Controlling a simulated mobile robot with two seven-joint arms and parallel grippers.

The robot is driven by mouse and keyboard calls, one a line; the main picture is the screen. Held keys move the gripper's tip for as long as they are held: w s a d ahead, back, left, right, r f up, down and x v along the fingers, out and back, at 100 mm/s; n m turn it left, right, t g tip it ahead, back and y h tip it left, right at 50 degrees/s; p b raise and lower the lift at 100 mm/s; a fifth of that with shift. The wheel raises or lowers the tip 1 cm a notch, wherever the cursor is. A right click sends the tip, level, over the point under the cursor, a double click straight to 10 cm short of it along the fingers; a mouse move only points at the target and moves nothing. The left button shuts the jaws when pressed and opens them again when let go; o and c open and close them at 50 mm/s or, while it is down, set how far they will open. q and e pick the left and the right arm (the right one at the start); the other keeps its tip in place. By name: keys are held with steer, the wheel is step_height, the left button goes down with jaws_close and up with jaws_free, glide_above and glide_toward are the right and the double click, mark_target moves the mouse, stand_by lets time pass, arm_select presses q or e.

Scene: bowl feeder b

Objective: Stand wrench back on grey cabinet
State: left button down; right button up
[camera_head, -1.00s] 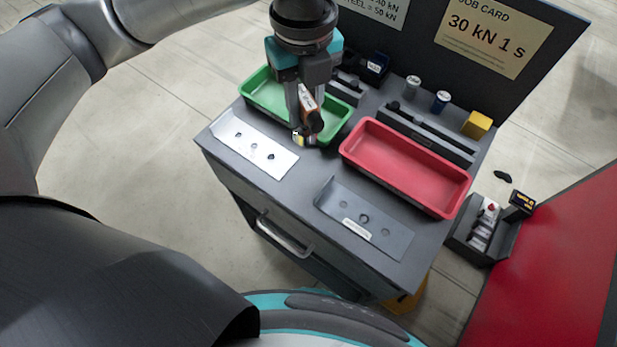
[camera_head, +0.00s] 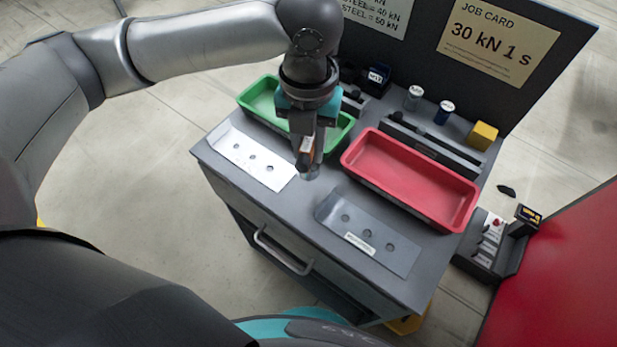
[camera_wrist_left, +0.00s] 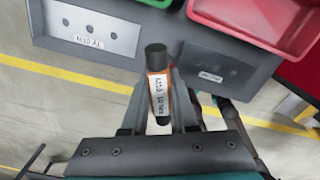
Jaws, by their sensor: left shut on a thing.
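My left gripper (camera_head: 309,168) points down over the grey cabinet (camera_head: 287,212), between the white plate and the grey plate. It is shut on the wrench (camera_head: 306,146), which has an orange body with a white label. In the left wrist view the wrench (camera_wrist_left: 158,88) sits between the fingers of the gripper (camera_wrist_left: 159,92), its dark round end toward the cabinet top (camera_wrist_left: 178,28). I cannot tell whether the wrench touches the cabinet. My right gripper is not in view.
A green tray (camera_head: 262,93) lies behind the gripper and a red tray (camera_head: 410,180) to its right. The white plate (camera_head: 250,158) and grey plate (camera_head: 368,237) lie near the front edge. Two small cans (camera_head: 414,96), a yellow block (camera_head: 482,135) and an upright board (camera_head: 430,40) stand behind.

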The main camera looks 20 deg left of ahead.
arm_select(q)
step_height(320, 180, down, 9)
steer(key=shift+r+b, duration=0.2)
steer(key=shift+b, duration=0.95)
steer(key=c, duration=0.7)
jaws_free()
steer(key=shift+f, duration=0.1)
